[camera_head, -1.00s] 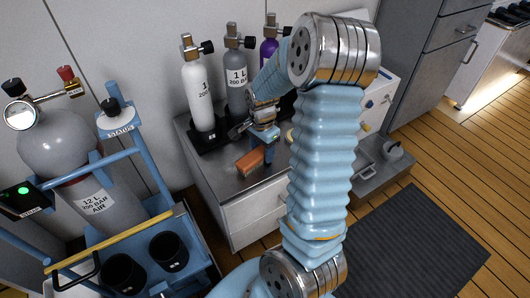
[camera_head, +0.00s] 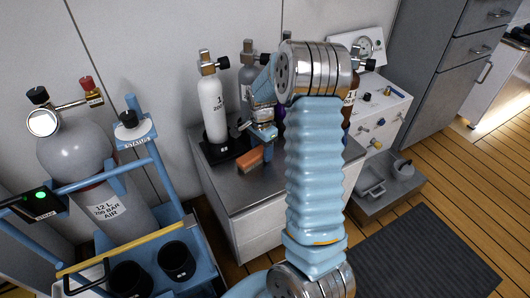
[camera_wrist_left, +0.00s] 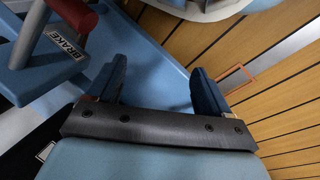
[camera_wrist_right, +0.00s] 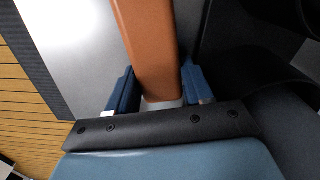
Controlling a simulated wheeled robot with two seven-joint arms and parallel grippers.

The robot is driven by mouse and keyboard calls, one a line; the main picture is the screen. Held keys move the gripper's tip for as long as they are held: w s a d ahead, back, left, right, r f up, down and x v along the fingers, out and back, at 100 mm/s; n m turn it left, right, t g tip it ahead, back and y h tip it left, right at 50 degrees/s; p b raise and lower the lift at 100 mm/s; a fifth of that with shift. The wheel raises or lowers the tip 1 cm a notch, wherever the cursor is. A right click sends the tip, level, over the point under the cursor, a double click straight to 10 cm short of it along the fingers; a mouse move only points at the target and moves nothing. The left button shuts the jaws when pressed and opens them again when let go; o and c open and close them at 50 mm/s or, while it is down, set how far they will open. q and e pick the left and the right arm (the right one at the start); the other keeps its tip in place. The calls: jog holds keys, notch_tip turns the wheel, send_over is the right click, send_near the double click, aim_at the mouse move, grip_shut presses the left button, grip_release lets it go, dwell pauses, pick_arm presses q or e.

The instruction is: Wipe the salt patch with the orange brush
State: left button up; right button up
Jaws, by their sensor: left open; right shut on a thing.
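The orange brush (camera_head: 249,160) is held low at the grey worktop (camera_head: 240,190), right beside the base of the white cylinder; whether it touches the top I cannot tell. My right gripper (camera_head: 262,142) is shut on it. In the right wrist view the brush (camera_wrist_right: 148,40) stands between the two blue fingers (camera_wrist_right: 158,80). My left gripper (camera_wrist_left: 158,72) shows only in the left wrist view, open and empty above the blue trolley. I cannot make out the salt patch; my right arm covers part of the worktop.
A white cylinder (camera_head: 213,105) and a grey cylinder (camera_head: 248,75) stand at the worktop's back. A blue trolley (camera_head: 205,272) with a large grey air cylinder (camera_head: 110,205) is at the left. A white panel with knobs (camera_head: 385,105) stands right of my arm. Dark mat (camera_head: 425,255) on the floor.

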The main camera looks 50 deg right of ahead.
dwell(0.3)
notch_tip(320, 180, up, 6)
jog(key=p, duration=0.4)
jog(key=shift+p, duration=0.35)
jog(key=shift+w, duration=0.1)
notch_tip(320, 180, up, 3)
jog(key=p, duration=0.2)
jog(key=shift+p, duration=0.4)
jog(key=shift+f, duration=0.1)
